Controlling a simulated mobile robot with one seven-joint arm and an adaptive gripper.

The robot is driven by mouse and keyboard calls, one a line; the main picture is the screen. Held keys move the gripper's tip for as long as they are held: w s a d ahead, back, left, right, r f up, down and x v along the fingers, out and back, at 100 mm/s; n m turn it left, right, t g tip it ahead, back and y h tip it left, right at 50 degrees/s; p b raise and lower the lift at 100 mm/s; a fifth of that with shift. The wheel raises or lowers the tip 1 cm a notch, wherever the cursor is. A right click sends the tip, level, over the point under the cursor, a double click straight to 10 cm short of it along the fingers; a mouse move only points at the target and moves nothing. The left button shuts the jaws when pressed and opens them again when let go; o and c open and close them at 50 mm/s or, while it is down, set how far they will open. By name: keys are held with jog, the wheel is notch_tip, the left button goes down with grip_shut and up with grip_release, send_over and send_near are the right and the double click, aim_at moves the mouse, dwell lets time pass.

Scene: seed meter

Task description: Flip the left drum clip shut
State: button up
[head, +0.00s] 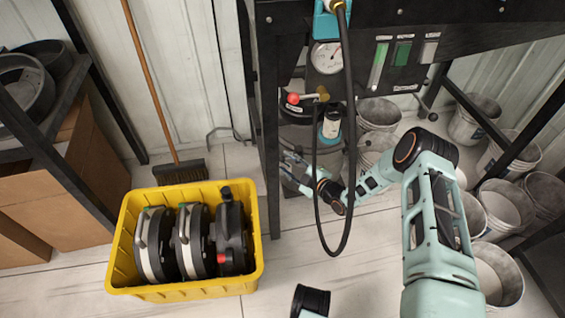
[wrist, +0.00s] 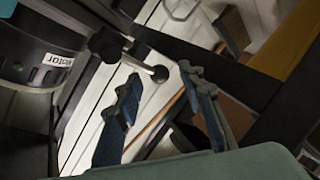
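My gripper (wrist: 160,76) is open, its two blue fingers spread apart with nothing held between them. The drum (wrist: 30,72), a dark and grey cylinder with a label reading "motor", is at the left of the wrist view. In the head view my gripper (head: 291,168) is low beside the black frame, and the clip cannot be made out there.
A black frame (head: 268,130) carries a pressure gauge (head: 327,57) and a hanging black hose (head: 350,150) close to my arm. A yellow crate (head: 180,291) with several discs stands at left, a broom (head: 180,171) behind it. Several buckets (head: 497,275) stand at right.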

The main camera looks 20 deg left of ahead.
aim_at(282, 159)
jog(key=shift+b+x, duration=0.4)
jog(key=shift+x, duration=1.3)
grip_shut()
